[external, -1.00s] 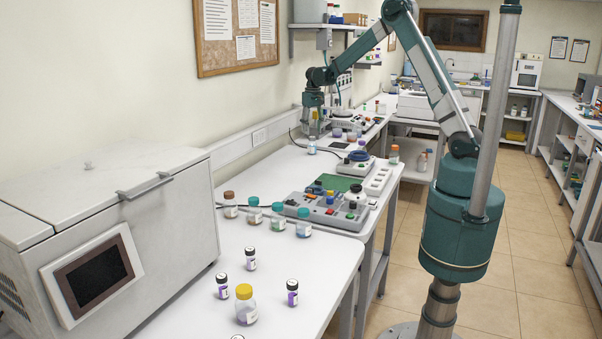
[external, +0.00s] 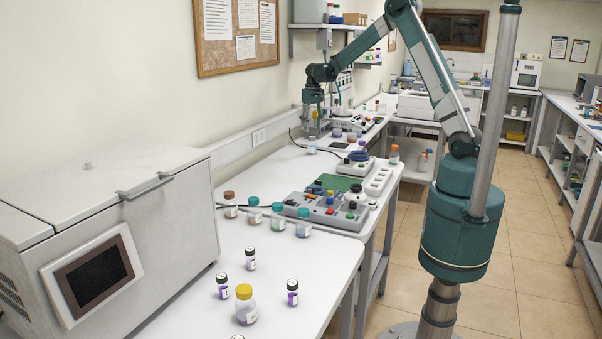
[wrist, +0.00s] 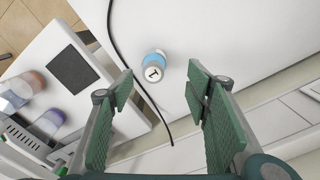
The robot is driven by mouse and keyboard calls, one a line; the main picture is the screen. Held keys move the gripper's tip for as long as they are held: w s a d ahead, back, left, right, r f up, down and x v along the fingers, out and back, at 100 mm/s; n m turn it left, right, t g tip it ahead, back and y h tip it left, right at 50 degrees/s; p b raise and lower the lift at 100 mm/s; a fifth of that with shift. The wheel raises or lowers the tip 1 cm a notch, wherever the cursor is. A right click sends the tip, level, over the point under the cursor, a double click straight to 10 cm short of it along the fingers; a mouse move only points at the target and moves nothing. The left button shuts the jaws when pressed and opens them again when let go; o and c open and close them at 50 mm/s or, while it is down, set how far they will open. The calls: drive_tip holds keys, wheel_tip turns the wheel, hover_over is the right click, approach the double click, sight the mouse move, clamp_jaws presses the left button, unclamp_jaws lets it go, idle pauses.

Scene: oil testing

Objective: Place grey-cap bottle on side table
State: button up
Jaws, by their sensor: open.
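A small bottle with a light grey cap and bluish contents (wrist: 154,68) stands on the white bench, between and beyond my fingertips in the wrist view. In the external view, what looks like the same bottle (external: 312,146) stands below my gripper. My gripper (external: 313,130) is open and empty over the bench beside the wall. In the wrist view my green-padded fingers (wrist: 160,92) are wide apart and do not touch the bottle. I cannot tell which surface is the side table.
A dark square pad (wrist: 72,69) and bottles with purple and orange colours (wrist: 50,122) lie left in the wrist view. A black cable (wrist: 118,45) runs beside the bottle. A grey control panel (external: 325,210) and several bottles occupy the nearer bench.

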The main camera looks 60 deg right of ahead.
drive_tip(key=s+a+r+n+t, duration=0.2)
drive_tip(key=s+a+r, duration=0.6)
drive_tip(key=a+r, duration=0.3)
drive_tip(key=s+a+r+n+t, duration=0.1)
drive_tip(key=s+a+r, duration=0.65)
drive_tip(key=a, duration=0.55)
drive_tip(key=s+a+n+t, duration=0.1)
drive_tip(key=s+a+t, duration=0.1)
drive_tip(key=s+a, duration=0.6)
drive_tip(key=s+a+f+n+t, duration=0.1)
drive_tip(key=s+a, duration=0.7)
drive_tip(key=s, duration=0.8)
drive_tip(key=shift+a+f+n+t, duration=0.3)
drive_tip(key=shift+n+t, duration=0.2)
drive_tip(key=shift+n, duration=0.3)
idle(2.4)
